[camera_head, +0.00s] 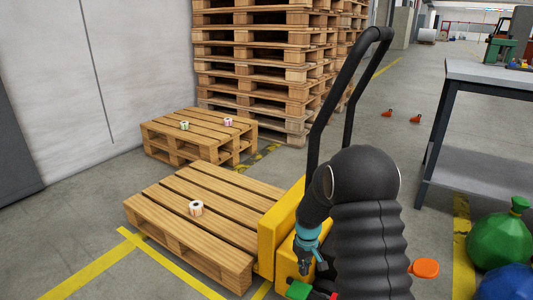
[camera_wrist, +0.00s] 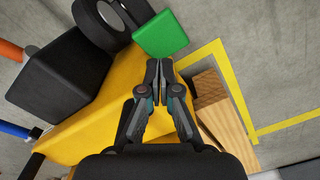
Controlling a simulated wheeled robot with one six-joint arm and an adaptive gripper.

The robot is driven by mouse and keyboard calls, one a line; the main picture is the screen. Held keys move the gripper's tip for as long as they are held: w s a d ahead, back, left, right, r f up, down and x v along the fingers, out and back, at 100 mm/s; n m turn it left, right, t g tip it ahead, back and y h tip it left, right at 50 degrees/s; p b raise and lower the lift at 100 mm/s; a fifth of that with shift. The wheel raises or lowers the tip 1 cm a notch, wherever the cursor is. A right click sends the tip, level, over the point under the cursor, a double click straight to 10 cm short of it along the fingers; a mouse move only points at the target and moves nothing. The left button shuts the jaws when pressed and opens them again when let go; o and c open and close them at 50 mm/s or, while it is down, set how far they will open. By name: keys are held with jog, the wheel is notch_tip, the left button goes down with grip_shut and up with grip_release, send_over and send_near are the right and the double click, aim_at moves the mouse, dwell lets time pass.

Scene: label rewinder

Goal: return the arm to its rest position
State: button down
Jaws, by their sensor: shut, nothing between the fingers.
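My gripper (camera_wrist: 159,68) is shut and empty in the wrist view, pointing down over a yellow base part and the grey floor. In the head view my gripper (camera_head: 305,268) hangs low in front of the yellow body, right of the near pallet (camera_head: 177,225). My arm is folded, with its black ribbed sleeve filling the lower middle. One label roll (camera_head: 196,208) lies on the near pallet. Two more rolls, one greenish (camera_head: 184,126) and one pinkish (camera_head: 228,122), lie on the far pallet (camera_head: 160,140).
A tall pallet stack (camera_head: 250,60) stands behind. A grey workbench (camera_head: 490,75) is at right, with green (camera_head: 500,240) and blue (camera_head: 508,283) sacks below it. A corner of the near pallet (camera_wrist: 222,115) shows right of my gripper in the wrist view. Open floor lies behind the arm.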

jog(key=s+r+m+t+p, duration=0.2)
jog(key=s+r+t, duration=0.1)
jog(key=s+r, duration=1.2)
jog(key=s+r+m+t+p, duration=0.2)
jog(key=s+r+p, duration=0.1)
jog(key=s+r, duration=1.2)
jog(key=shift+r+t, duration=0.4)
jog(key=shift+r, duration=2.1)
jog(key=shift+s, duration=0.1)
